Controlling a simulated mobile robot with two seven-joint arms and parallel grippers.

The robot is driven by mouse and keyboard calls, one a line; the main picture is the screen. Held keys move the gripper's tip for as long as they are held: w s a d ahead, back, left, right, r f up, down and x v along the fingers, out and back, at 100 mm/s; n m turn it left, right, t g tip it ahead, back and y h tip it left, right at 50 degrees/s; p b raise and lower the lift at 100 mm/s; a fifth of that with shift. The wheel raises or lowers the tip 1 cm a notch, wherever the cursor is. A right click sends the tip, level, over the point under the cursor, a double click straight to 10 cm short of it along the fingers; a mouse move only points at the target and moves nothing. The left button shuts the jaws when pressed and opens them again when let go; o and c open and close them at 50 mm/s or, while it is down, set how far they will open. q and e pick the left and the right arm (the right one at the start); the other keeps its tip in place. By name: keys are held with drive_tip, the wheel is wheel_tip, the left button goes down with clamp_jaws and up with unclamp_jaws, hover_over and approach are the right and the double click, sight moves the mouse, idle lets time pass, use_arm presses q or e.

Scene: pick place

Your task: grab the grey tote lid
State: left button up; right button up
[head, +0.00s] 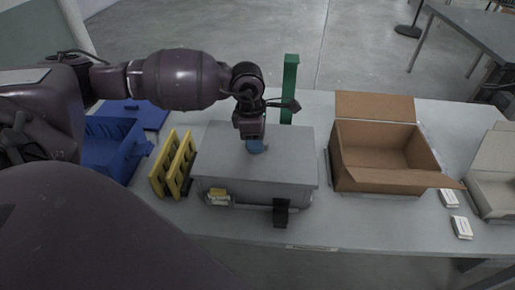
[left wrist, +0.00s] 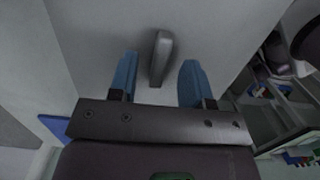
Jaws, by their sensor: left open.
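The grey tote lid (head: 290,160) lies flat on the grey tote (head: 250,198), which stands on the table. My left gripper (head: 256,147) points down over the middle of the lid. In the left wrist view, my left gripper (left wrist: 158,85) is open, with two blue fingers apart. The lid's grey handle (left wrist: 161,58) stands between and a little beyond the fingertips, on the lid (left wrist: 95,45). In the head view the gripper hides the handle. I cannot tell whether the fingertips touch the lid. My right gripper is not in view.
Yellow racks (head: 172,165) and a blue bin (head: 112,150) stand left of the tote. An open cardboard box (head: 375,182) stands close on its right. A green post (head: 289,88) rises behind it. White small boxes (head: 461,228) lie at the right on the table (head: 370,225).

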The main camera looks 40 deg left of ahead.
use_arm(q)
drive_tip(key=shift+f, duration=0.4)
clamp_jaws()
drive_tip(key=shift+r, duration=0.15)
